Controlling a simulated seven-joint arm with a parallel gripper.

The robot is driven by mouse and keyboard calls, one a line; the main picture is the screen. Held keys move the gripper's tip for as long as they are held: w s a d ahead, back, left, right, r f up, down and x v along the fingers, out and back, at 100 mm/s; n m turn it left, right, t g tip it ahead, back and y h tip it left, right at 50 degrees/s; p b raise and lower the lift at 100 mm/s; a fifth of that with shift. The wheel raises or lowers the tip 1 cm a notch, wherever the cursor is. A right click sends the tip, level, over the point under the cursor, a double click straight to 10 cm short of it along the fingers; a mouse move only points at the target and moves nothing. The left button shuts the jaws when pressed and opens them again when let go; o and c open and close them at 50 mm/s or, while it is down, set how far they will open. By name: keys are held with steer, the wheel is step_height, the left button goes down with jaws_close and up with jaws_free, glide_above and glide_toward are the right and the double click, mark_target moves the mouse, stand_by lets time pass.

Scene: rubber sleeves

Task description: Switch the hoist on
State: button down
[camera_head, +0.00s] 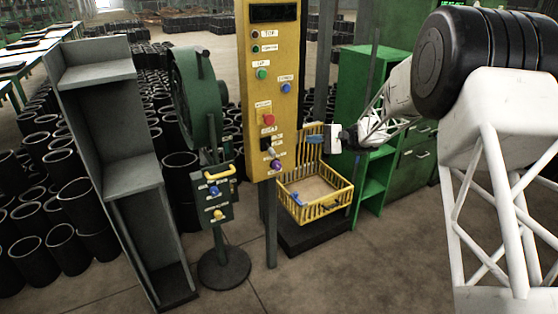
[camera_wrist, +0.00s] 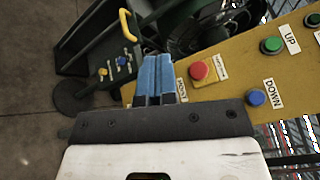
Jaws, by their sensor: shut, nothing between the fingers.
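The yellow control panel (camera_head: 255,100) stands upright in the middle of the head view. It carries a green UP button (camera_wrist: 271,46), a blue DOWN button (camera_wrist: 256,97) and a red button (camera_wrist: 200,70). Below the red button in the head view are a black switch (camera_head: 266,144), a small metal-coloured control (camera_head: 272,153) and a purple knob (camera_head: 276,165). Their labels are too small to read surely. My gripper (camera_head: 310,138) is just right of the panel, its blue fingers pointing left at switch height. The fingers (camera_wrist: 160,60) are together and empty; they hide part of the lower panel.
A yellow wire basket (camera_head: 330,205) sits below my gripper, close to the panel. A green fan (camera_head: 198,95) with a control box (camera_head: 213,198) stands left of the panel. A green cabinet (camera_head: 375,185) is behind right. A grey shelf (camera_head: 115,135) and black sleeves (camera_head: 75,195) fill the left.

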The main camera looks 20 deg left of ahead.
steer(key=w+a+f+t+y, duration=0.1)
steer(key=w+a+f+y, duration=0.1)
steer(key=w+f, duration=0.3)
steer(key=w+a+f+m+t+y, duration=0.1)
steer(key=w+f+y, duration=0.3)
steer(key=f, duration=0.9)
steer(key=w+a+f+m+t+y, duration=0.1)
steer(key=w+a+f+y, duration=0.3)
steer(key=f, duration=0.6)
steer(key=shift+w+t, duration=0.9)
steer(key=shift+w, duration=0.4)
glide_toward(270, 149)
steer(key=shift+w+a+r, duration=0.25)
steer(key=shift+a+r, duration=0.3)
steer(key=shift+a, duration=0.35)
steer(key=shift+w+a+r, duration=0.25)
steer(key=shift+a+r, duration=0.35)
steer(key=shift+a, duration=0.3)
steer(key=shift+m, duration=0.4)
